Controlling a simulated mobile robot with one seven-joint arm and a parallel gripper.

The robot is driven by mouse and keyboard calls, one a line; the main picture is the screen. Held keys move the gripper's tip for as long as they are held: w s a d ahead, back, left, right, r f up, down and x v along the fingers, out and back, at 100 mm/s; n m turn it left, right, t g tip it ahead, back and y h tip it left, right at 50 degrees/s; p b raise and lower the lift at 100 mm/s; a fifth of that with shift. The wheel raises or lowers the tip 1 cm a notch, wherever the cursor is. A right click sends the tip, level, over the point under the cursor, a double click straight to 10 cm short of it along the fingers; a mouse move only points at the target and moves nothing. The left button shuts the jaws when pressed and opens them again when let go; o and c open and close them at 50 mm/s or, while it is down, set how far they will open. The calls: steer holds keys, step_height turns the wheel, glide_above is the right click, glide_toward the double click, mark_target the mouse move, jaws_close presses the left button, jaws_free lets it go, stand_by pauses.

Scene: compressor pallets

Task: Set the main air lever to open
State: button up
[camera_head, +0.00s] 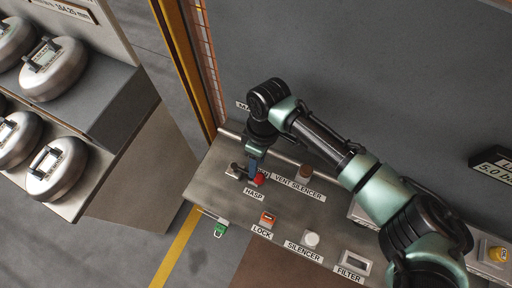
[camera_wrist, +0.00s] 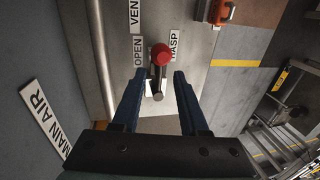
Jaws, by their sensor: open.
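The main air lever has a red knob (camera_wrist: 161,54) on a dark arm that rises from a pale base plate on the panel. In the wrist view it stands between the OPEN label (camera_wrist: 138,50) and the HASP label (camera_wrist: 174,44). My gripper (camera_wrist: 160,74) is open, with one blue finger on each side of the lever and gaps visible on both sides. In the head view the red knob (camera_head: 259,180) shows just below my gripper, which partly covers the lever. The MAIN AIR sign (camera_wrist: 46,117) is on the wall.
The metal panel also carries a brown vent silencer (camera_head: 304,173), an orange lock (camera_head: 267,218), a white silencer (camera_head: 312,239) and a filter (camera_head: 355,262). A green tag (camera_head: 220,230) hangs at its front edge. A rail (camera_wrist: 100,60) runs along the wall side.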

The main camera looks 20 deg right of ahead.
step_height(320, 180, up, 9)
steer(key=w+d, duration=0.1)
steer(key=shift+d+f, duration=0.15)
steer(key=shift+d, duration=0.05)
stand_by(0.4)
